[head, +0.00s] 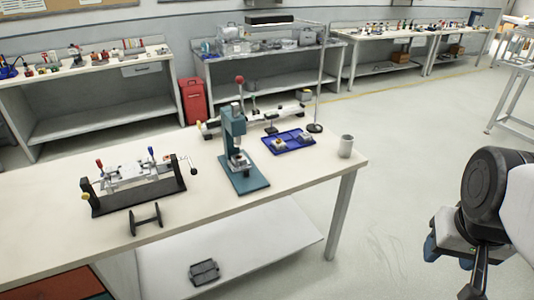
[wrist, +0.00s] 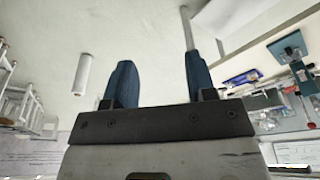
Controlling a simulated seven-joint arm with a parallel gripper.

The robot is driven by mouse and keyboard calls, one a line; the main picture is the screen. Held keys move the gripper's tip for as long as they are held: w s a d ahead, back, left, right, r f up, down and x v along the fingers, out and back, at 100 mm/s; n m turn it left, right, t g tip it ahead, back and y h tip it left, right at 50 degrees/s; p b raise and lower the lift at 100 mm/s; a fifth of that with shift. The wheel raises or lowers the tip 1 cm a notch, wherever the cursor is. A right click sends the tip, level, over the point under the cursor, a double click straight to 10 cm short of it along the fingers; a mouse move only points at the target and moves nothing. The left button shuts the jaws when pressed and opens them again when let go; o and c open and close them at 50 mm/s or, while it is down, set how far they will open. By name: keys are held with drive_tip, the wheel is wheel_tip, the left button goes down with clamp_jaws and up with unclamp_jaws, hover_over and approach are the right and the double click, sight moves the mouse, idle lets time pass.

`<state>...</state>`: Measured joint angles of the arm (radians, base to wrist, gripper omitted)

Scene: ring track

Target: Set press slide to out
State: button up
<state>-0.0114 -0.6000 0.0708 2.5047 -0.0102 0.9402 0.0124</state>
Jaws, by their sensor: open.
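The press (head: 233,130) is a teal upright frame on a teal base plate, with a red ball on its lever. It stands near the front edge of the bench. A small metal slide part (head: 240,160) sits low in the press; it is too small to tell its position. In the wrist view the press's teal plate (wrist: 289,46) shows at the right edge. My gripper (head: 448,254) is far to the right of the bench, over open floor. In the wrist view my gripper (wrist: 160,62) has its two blue fingers apart with nothing between them.
A blue tray (head: 289,142) with small parts and a grey cup (head: 346,146) stand right of the press. A clamping fixture (head: 135,182) and a dark stand (head: 146,219) are left of it. A thin lamp pole (head: 320,80) rises behind. Floor between gripper and bench is clear.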

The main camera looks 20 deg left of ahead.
drive_tip(key=w+a+r+n, duration=0.1)
drive_tip(key=w+a, duration=0.3)
drive_tip(key=w, duration=0.4)
drive_tip(key=w+a+r+n, duration=0.1)
drive_tip(key=w+a, duration=0.3)
drive_tip(key=w, duration=0.4)
drive_tip(key=n+g, duration=0.3)
drive_tip(key=n, duration=0.4)
hover_over(247, 170)
wheel_tip(247, 170, down, 24)
drive_tip(key=shift+a+f, duration=0.1)
drive_tip(key=shift+f, duration=0.1)
drive_tip(key=shift+f, duration=3.85)
